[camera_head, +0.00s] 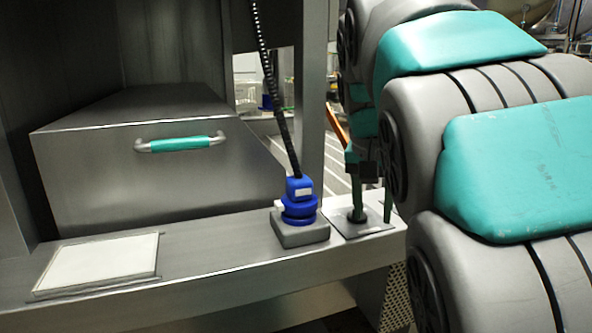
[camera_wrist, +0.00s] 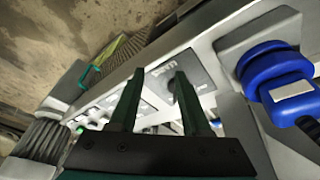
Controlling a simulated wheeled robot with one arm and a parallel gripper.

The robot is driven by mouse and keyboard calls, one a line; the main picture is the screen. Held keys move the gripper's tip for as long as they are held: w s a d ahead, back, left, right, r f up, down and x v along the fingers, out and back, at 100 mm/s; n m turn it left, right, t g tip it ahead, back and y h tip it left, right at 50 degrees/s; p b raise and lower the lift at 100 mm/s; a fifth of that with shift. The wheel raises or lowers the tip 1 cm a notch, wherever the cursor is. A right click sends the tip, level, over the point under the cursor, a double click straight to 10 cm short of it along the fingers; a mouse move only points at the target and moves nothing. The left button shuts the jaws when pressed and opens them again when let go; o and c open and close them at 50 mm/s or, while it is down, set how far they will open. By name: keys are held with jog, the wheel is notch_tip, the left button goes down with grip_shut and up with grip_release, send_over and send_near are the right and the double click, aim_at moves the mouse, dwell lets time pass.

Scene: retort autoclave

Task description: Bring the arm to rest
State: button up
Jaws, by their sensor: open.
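My gripper (camera_wrist: 159,78) is open in the wrist view, with two dark green fingers apart and nothing held between them. In the head view my gripper (camera_head: 373,205) shows beside my large grey and teal arm links, which hide part of it. Its fingers point down over a small metal plate (camera_head: 350,230) at the right end of the steel ledge. The same plate (camera_wrist: 196,70) lies beyond the fingertips in the wrist view. I cannot tell whether the fingers touch it. My arm is bent and fills the right of the head view.
A blue plug (camera_head: 300,203) with a black coiled cable (camera_head: 269,75) stands on a grey base left of my gripper; the blue plug (camera_wrist: 273,70) is at right in the wrist view. A steel box with a teal handle (camera_head: 180,144) and a white panel (camera_head: 98,263) are further left.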

jog(key=s+f+n+g+y, duration=0.1)
jog(key=s+f+n+g, duration=0.3)
jog(key=s+f, duration=2.2)
jog(key=shift+s+f+n+g+y, duration=0.15)
jog(key=shift+s+n+g+y, duration=0.3)
jog(key=shift+s, duration=0.7)
jog(key=shift+a, duration=0.15)
